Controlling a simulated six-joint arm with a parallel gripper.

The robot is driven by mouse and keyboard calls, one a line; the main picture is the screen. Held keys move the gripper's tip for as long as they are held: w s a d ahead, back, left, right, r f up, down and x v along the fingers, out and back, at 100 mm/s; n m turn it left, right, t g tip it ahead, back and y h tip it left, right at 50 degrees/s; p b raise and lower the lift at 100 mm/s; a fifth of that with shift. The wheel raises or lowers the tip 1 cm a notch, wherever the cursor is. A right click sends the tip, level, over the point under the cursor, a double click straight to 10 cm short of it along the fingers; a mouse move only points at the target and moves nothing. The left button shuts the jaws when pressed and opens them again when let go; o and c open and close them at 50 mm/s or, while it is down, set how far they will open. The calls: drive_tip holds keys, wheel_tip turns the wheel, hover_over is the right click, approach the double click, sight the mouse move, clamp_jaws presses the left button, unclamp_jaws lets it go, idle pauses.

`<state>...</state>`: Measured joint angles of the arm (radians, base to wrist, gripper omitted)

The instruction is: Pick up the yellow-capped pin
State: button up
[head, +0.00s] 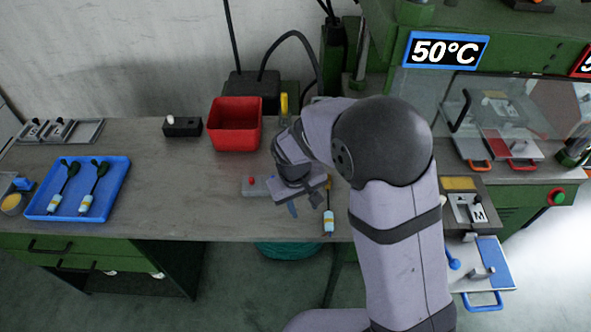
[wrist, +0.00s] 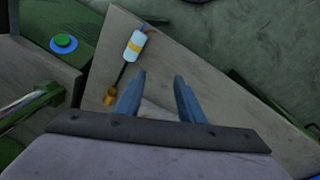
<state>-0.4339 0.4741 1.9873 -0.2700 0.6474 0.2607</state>
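A slim piece with a yellow-orange cap (wrist: 110,97), a thin dark shaft and a pale blue body with a yellow band (wrist: 133,45) lies on the bench, left of my fingers in the wrist view. It is the only yellow-capped piece I can make out clearly. Its banded body (head: 328,221) also shows near the bench's front edge in the head view; my arm and gripper hide or blur its cap end there. My gripper (wrist: 159,78) is open and empty, its two blue fingers apart. In the head view my gripper (head: 310,199) hangs just above the front of the bench, beside the piece.
A grey block with a red knob (head: 251,182) sits left of my gripper. Behind are a red bin (head: 235,139) and a black block with a white knob (head: 182,127). A blue tray (head: 117,187) holds two similar pieces. The bench between is clear.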

drive_tip(key=w+a+r+m+t, duration=0.2)
drive_tip(key=w+r+m, duration=0.3)
drive_tip(key=w, duration=0.4)
drive_tip(key=shift+w+a+m+t+y, duration=0.2)
drive_tip(key=shift+w+m+t+y, duration=0.1)
drive_tip(key=shift+m+t, duration=0.4)
drive_tip(key=shift+f, duration=0.15)
drive_tip(key=shift+s+p+x, duration=0.15)
drive_tip(key=shift+p+x, duration=0.45)
drive_tip(key=shift+x, duration=1.2)
drive_tip(key=shift+s+p+x, duration=0.2)
drive_tip(key=shift+p+x, duration=0.4)
drive_tip(key=shift+x, duration=1.15)
drive_tip(key=shift+a+f, duration=0.1)
clamp_jaws()
